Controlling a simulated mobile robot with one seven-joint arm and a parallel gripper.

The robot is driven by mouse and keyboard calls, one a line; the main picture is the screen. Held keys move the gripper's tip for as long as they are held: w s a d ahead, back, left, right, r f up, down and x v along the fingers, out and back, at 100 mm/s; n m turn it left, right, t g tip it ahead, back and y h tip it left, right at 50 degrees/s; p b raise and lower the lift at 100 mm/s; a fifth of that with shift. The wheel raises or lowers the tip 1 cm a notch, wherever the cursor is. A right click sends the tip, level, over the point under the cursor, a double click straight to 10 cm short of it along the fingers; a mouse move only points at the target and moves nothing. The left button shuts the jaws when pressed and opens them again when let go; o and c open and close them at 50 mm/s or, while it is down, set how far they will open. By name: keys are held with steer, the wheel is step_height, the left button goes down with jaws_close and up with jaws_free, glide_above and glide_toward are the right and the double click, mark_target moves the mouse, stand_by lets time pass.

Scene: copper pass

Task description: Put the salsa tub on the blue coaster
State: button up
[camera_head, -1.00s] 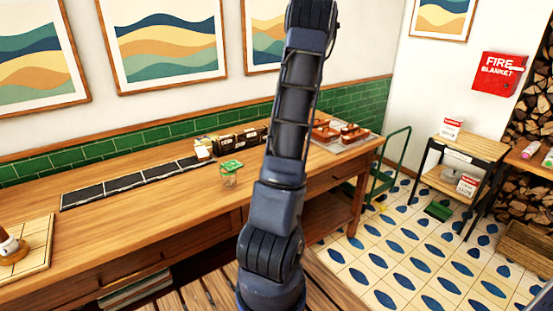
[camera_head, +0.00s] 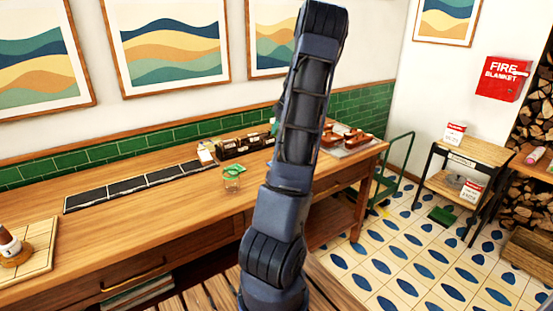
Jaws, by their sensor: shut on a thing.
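A small clear tub with a green top and something reddish inside (camera_head: 232,182) stands on the wooden counter (camera_head: 190,205), left of my arm. I cannot tell for certain whether it is the salsa tub. I can make out no blue coaster; my arm covers part of the counter. My gripper does not show: my arm rises through the middle of the picture and hides what is behind it. What the gripper holds cannot be seen.
A dark strip of panels (camera_head: 140,184) lies along the counter's back. A dark box of packets (camera_head: 242,146) stands near the wall. A tray with brown containers (camera_head: 346,140) is right of my arm. A wooden board (camera_head: 28,250) lies at left. The front middle counter is clear.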

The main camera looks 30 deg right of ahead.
step_height(320, 180, down, 16)
steer(key=shift+r, duration=0.1)
stand_by(0.5)
steer(key=o, duration=1.1)
